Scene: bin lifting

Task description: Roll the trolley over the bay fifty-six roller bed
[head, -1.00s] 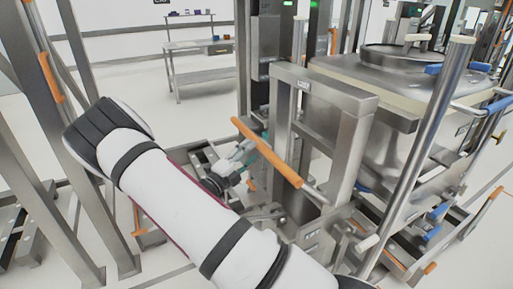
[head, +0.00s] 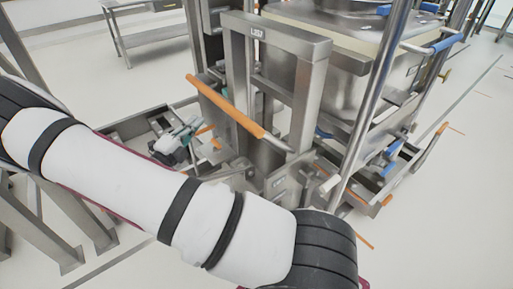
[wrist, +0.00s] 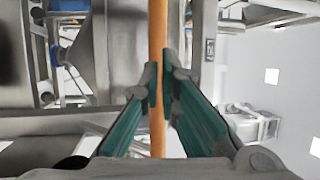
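A steel upright frame (head: 310,85) with a long orange handle bar (head: 222,103) stands at the centre of the head view; it appears to be the trolley. My gripper (head: 200,121) is left of and below the bar in the head view. In the wrist view the orange bar (wrist: 158,20) runs top to bottom behind my teal fingers (wrist: 160,83). Their pads are close together and overlap the bar's edges; I cannot tell whether they touch it. No number marks a bay, and I cannot identify the roller bed.
A large steel vessel on a stand (head: 340,45) is close behind the frame, with blue and orange handles around its base. A low steel tray-like frame (head: 120,130) lies behind my gripper. A steel bench (head: 160,33) is at the back left. Floor at the right is clear.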

